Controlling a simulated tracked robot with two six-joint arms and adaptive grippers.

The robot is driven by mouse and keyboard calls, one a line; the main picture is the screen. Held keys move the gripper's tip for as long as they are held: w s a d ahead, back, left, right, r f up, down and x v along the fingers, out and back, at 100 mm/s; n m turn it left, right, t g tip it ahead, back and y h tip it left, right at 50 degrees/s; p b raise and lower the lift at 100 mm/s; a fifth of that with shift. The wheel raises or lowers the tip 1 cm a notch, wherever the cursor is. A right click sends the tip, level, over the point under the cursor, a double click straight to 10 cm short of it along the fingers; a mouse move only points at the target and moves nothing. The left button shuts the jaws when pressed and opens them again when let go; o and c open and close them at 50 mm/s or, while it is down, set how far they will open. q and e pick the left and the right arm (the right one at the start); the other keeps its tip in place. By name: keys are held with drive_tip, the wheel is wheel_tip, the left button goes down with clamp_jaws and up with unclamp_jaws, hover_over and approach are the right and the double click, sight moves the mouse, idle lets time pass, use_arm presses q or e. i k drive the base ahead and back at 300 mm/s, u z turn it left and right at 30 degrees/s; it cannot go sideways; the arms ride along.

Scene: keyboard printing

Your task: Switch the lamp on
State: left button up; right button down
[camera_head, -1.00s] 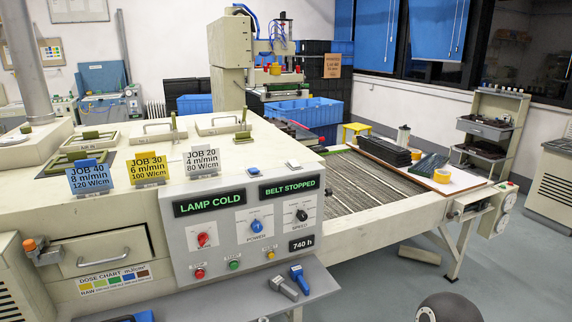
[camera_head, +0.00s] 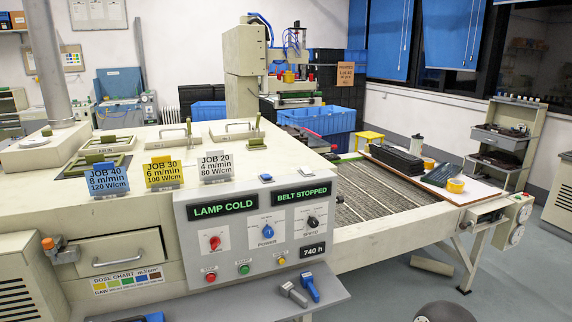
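The control panel (camera_head: 255,238) on the front of the cream machine carries a display reading LAMP COLD (camera_head: 223,206) and one reading BELT STOPPED (camera_head: 301,194). Below them are a red knob (camera_head: 215,242), a blue POWER knob (camera_head: 267,231) and a black SPEED knob (camera_head: 313,221). A lower row has a red button (camera_head: 211,276), a green button (camera_head: 244,268) and a yellow button (camera_head: 281,261). Which control is the lamp's own is too small to read. A dark rounded part shows at the bottom edge, but neither gripper can be made out.
Blue, yellow and white job cards (camera_head: 163,173) stand on the machine top. A grey ledge below the panel holds a grey and a blue tool (camera_head: 309,287). The conveyor belt (camera_head: 385,199) runs right, with a board of black stacks beyond. Floor is open at lower right.

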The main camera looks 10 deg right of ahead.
sight(305, 169)
drive_tip(key=u, duration=0.1)
drive_tip(key=i, duration=1)
